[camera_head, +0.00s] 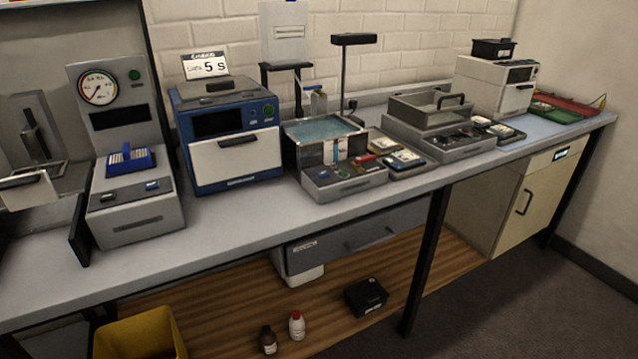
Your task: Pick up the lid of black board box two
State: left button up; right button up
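Neither of my grippers is in view. Two black boxes show in the head view. One small black box (366,296) lies on the wooden lower shelf near the black table leg and looks closed. Another black box (493,48) sits on top of the white machine at the far right end of the bench. I cannot tell which of them is black board box two. No separate lid can be made out on either at this size.
The grey bench (60,290) holds a gauge machine (135,220), a blue machine (215,95), a water tank (325,130) and a white machine (490,85). Below are a yellow bin (140,335), a brown bottle (268,340) and a white bottle (297,326). The bench's front strip is clear.

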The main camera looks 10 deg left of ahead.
aim_at(364, 294)
jog(key=u, duration=2.75)
jog(key=k, duration=1.4)
jog(key=z, duration=1.65)
jog(key=i, duration=0.5)
jog(key=z, duration=0.1)
